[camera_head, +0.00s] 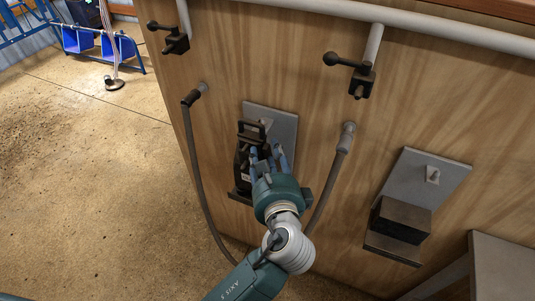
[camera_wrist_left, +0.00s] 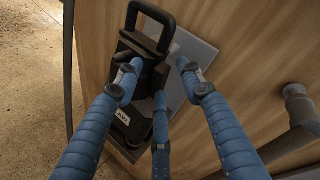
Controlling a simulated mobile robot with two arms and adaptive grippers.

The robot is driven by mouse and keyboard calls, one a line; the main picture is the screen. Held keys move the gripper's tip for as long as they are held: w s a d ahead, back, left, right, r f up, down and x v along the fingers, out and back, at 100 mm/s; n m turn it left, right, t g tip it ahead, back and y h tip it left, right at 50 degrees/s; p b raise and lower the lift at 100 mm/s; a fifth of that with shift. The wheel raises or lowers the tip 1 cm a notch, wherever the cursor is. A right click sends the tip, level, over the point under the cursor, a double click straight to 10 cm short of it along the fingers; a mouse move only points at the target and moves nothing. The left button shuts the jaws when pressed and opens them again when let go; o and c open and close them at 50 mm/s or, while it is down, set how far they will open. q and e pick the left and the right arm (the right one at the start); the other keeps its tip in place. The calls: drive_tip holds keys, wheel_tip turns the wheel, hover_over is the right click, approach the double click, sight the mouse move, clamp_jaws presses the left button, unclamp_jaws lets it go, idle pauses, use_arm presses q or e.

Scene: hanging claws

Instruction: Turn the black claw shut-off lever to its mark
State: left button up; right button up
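A black device with a loop handle, likely the claw (camera_head: 244,158), hangs on a grey plate (camera_head: 284,125) on the wooden panel; it also shows in the left wrist view (camera_wrist_left: 128,112). My left gripper (camera_head: 267,156) has its fingers spread in front of the device and plate. In the left wrist view its fingertips (camera_wrist_left: 158,82) are apart, one overlapping the device; contact cannot be told. Two black ball-ended levers sit on pipe valves above: a left lever (camera_head: 161,27) and a right lever (camera_head: 343,61). No mark can be made out. My right gripper is not in view.
A grey hose (camera_head: 194,160) hangs left of the device, and a hose fitting (camera_head: 346,138) is at its right. A second grey plate (camera_head: 440,172) holds a dark block (camera_head: 404,217). A grey pipe (camera_head: 420,20) runs along the top. Open floor lies left.

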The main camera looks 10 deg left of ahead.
use_arm(q)
drive_tip(key=v, duration=1.2)
drive_tip(key=shift+o, duration=0.6)
drive_tip(key=shift+a, duration=0.1)
